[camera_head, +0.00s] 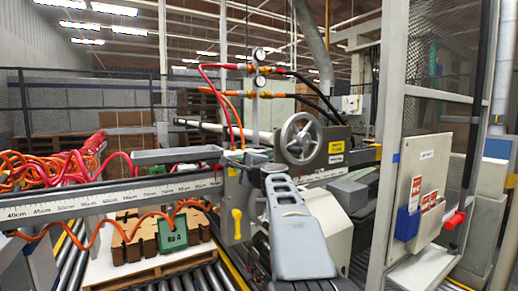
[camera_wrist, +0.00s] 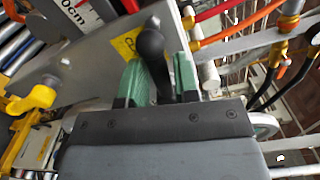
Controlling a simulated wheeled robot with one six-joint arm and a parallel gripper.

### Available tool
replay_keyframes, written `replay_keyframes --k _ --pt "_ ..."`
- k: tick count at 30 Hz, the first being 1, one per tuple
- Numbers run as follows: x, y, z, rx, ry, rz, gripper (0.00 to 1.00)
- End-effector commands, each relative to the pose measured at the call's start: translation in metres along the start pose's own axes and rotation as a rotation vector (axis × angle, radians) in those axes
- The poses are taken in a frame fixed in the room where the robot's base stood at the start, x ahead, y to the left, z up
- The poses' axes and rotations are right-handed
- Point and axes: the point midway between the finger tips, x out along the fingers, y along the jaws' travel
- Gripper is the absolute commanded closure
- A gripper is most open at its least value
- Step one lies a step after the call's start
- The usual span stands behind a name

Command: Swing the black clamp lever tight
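The black clamp lever (camera_wrist: 150,44) has a rounded knob and a thinner shank, and shows in the middle of the wrist view. My gripper (camera_wrist: 160,75) has two green fingers, one on each side of the lever. The fingers are apart, with the shank between them and the knob reaching past their tips. Contact between fingers and shank is not clear. In the head view my arm reaches the machine beside the rail, and it hides the lever and fingertips there.
A grey handwheel (camera_head: 301,138) stands just behind the arm's end. A yellow handle (camera_head: 236,222) hangs below the scaled rail (camera_head: 130,195), and red and orange hoses run close by. A mesh guard post (camera_head: 395,150) stands at right. Cardboard blanks (camera_head: 140,240) lie on a pallet below.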

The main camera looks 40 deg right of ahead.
Motion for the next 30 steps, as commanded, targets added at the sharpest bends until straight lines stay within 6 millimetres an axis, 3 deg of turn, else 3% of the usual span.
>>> replay_keyframes --k 30 --pt "-0.001 -0.028 -0.004 0.444 0.001 -0.002 0.71"
